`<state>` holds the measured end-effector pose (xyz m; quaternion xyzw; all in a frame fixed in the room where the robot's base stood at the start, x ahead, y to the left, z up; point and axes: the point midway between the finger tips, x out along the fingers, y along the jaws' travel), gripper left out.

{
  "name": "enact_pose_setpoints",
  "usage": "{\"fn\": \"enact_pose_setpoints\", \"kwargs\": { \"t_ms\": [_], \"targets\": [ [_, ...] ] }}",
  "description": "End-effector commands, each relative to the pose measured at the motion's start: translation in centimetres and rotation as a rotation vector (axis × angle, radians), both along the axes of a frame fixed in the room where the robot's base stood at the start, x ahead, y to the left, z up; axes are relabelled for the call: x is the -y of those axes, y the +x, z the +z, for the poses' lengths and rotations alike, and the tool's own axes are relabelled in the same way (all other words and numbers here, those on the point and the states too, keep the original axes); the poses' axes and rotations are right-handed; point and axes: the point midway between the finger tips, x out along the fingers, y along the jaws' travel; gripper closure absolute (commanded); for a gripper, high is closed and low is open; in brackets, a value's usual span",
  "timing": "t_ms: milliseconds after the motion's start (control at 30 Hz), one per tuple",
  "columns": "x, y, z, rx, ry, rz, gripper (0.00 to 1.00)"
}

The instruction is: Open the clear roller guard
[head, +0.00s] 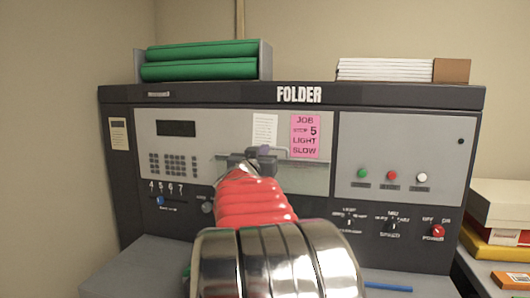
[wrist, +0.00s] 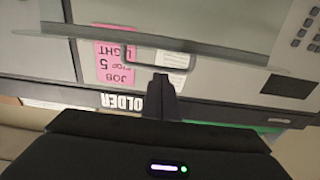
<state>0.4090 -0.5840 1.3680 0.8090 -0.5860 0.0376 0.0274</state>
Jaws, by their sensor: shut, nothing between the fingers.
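The clear roller guard (head: 308,178) is a see-through panel low in the middle of the folder's front, partly hidden by my arm in the head view. In the wrist view, which is upside down, its long edge (wrist: 85,36) crosses the picture, with a dark handle (wrist: 127,57) at its middle. How far the guard stands open is not clear. My gripper (head: 262,151) is at the guard's middle in the head view. In the wrist view its fingers (wrist: 160,80) are together, empty, and close to the handle; contact cannot be told.
A pink job note (head: 305,136) and a white sheet (head: 265,130) are on the panel above the guard. Buttons and knobs (head: 392,175) are at right, a keypad (head: 174,164) at left.

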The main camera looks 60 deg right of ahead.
Motion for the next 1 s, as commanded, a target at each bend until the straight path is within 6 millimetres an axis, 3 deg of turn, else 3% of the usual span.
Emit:
{"fn": "enact_pose_setpoints", "kwargs": {
  "t_ms": [700,1000],
  "targets": [
    [-9.2,-2.9,0.9,0.000,-0.001,0.000,1.00],
    [-11.7,-3.7,1.0,0.001,0.000,0.000,1.00]
  ]
}}
